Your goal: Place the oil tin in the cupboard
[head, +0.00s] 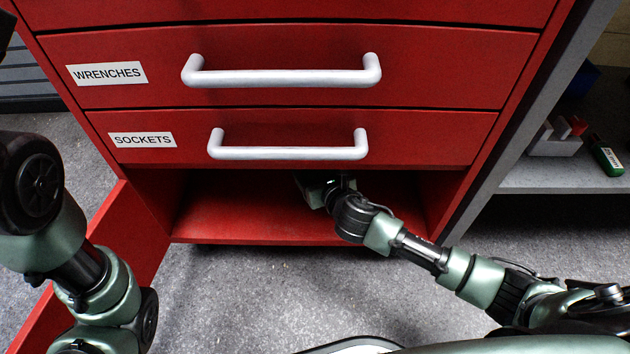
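The cupboard (250,228) is the open red compartment at the bottom of the red cabinet, under the drawers. Its door (125,235) stands swung open at the left. My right arm comes in from the lower right, and my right gripper (317,190) is inside the cupboard opening, just under its top edge. Its fingers are dark and hidden in shadow, so I cannot tell whether they are open or shut. I cannot make out the oil tin in this view. My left arm is at the left, and its gripper is out of the picture.
Two shut drawers, WRENCHES (285,97) and SOCKETS (300,128), with silver handles, are above the cupboard. The visible cupboard floor is bare. A grey shelf (560,178) at the right holds a green item (606,157) and a light holder. Grey floor lies in front.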

